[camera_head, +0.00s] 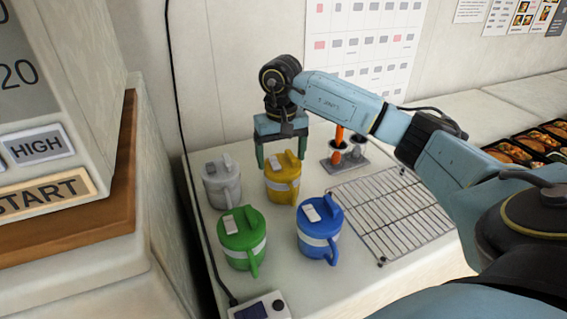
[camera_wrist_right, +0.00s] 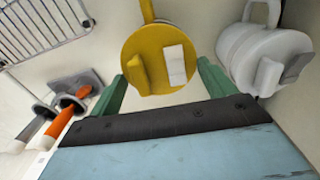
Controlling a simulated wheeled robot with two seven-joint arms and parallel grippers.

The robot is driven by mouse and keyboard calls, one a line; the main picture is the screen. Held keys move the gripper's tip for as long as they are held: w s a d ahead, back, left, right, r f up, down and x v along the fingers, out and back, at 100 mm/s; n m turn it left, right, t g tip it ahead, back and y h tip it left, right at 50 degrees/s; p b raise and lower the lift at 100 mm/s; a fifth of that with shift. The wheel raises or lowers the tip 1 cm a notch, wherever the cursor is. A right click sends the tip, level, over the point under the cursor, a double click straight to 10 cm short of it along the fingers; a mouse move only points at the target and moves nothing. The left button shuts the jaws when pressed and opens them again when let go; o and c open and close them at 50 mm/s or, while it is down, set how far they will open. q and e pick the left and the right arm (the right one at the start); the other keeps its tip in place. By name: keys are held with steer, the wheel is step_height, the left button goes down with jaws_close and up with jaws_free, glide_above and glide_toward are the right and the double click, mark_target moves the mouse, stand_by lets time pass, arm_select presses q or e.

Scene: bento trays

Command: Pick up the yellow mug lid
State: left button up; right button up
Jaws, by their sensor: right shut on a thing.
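The yellow mug lid (camera_head: 281,165) sits on the yellow mug (camera_head: 283,190), at the back of the counter in the head view. In the right wrist view the lid (camera_wrist_right: 152,50) shows from above, round, with a raised yellow tab and a white label. My right gripper (camera_head: 281,155) has its green fingers at the lid's two sides, shut on it; the fingers also flank the lid in the wrist view (camera_wrist_right: 165,85). The lid looks level on the mug; I cannot tell any gap under it. My left gripper is not in view.
A white mug (camera_head: 221,185) stands close to the left, green (camera_head: 242,240) and blue (camera_head: 320,230) lidded mugs in front. A wire rack (camera_head: 390,215) lies to the right. A grey holder (camera_head: 345,160) with orange-handled tools stands at the back. A large appliance (camera_head: 60,120) is at far left.

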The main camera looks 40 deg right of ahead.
mark_target(281, 162)
arm_select(q)
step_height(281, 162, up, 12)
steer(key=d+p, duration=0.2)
steer(key=p, duration=1)
arm_select(e)
step_height(281, 162, up, 8)
steer(key=shift+f, duration=0.2)
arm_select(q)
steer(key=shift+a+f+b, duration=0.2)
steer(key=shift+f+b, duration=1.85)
arm_select(e)
steer(key=shift+f, duration=3.35)
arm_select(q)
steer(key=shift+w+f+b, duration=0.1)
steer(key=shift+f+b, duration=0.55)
arm_select(e)
steer(key=shift+f, duration=0.15)
steer(key=o, duration=0.9)
